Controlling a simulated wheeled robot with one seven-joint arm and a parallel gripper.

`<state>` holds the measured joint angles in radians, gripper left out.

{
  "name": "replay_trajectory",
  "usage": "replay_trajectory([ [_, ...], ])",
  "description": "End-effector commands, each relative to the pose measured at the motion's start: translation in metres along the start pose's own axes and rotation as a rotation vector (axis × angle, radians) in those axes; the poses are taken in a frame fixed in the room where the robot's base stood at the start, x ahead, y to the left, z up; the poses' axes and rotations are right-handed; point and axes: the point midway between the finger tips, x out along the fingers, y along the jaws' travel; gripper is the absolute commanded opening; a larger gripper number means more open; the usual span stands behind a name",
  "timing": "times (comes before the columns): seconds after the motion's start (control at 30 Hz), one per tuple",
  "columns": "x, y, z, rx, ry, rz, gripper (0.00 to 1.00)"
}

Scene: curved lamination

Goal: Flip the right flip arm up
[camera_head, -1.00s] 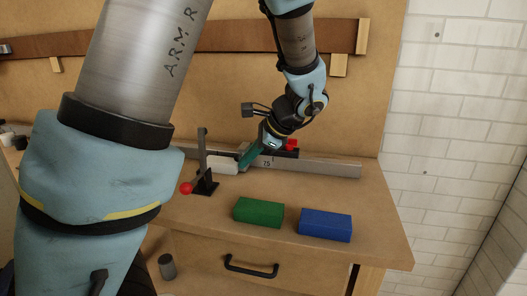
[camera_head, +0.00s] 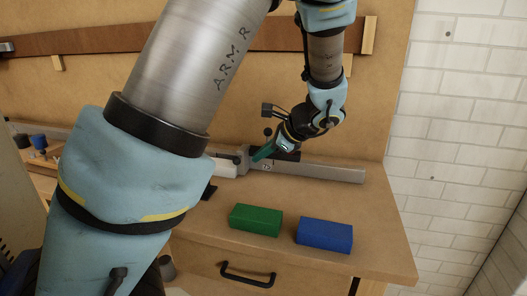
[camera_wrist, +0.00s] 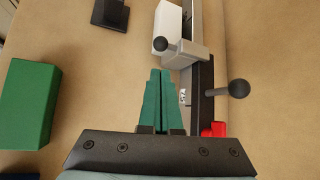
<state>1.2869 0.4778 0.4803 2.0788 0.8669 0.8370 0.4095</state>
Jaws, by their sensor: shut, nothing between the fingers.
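A grey metal rail (camera_head: 325,174) lies along the back of the workbench. A black arm (camera_wrist: 204,95) lies along it in the wrist view, with a round black knob (camera_wrist: 239,88) and a red end piece (camera_wrist: 214,129); this looks like the right flip arm, lying flat. The same black part (camera_head: 287,155) shows behind my wrist in the head view. A grey block (camera_wrist: 186,54) with a smaller black knob (camera_wrist: 161,44) sits on the rail ahead. My gripper (camera_wrist: 160,72) has green fingers, shut and empty, beside the rail. Contact with it cannot be judged.
A green block (camera_head: 256,220) and a blue block (camera_head: 325,234) lie near the bench front. A white block (camera_wrist: 168,30) lies against the rail. A black base (camera_head: 209,191) is mostly hidden by my arm. Bare bench lies to the right.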

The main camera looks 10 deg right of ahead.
Motion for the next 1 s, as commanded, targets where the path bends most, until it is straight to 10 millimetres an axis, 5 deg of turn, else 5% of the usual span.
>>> replay_trajectory([
  [0.4,0.058,0.001,0.001,0.0,-0.002,0.002,0.0],
  [1.0,0.062,0.001,0.007,0.012,0.0,0.018,0.0],
])
